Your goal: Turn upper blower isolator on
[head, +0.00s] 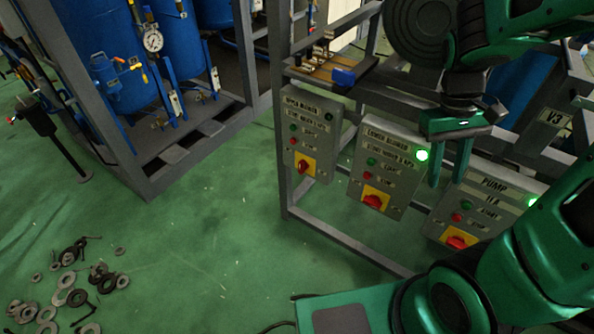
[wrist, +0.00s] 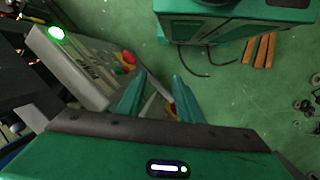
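The upper blower box (head: 309,140) is the leftmost grey control box in the head view. Its red isolator handle (head: 304,167) sits on a yellow plate at the bottom and looks roughly upright. Its lamp (head: 329,117) is dark. My gripper (head: 448,178) is to the right of this box, in front of the gap between the lower blower and pump boxes. Its two green fingers are apart with nothing between them. In the wrist view my gripper (wrist: 160,78) also shows spread fingers.
The lower blower box (head: 385,160) and pump box (head: 483,205) have lit green lamps and red isolators turned more sideways. Blue tanks (head: 105,55) stand left. Washers and bolts (head: 65,295) litter the green floor.

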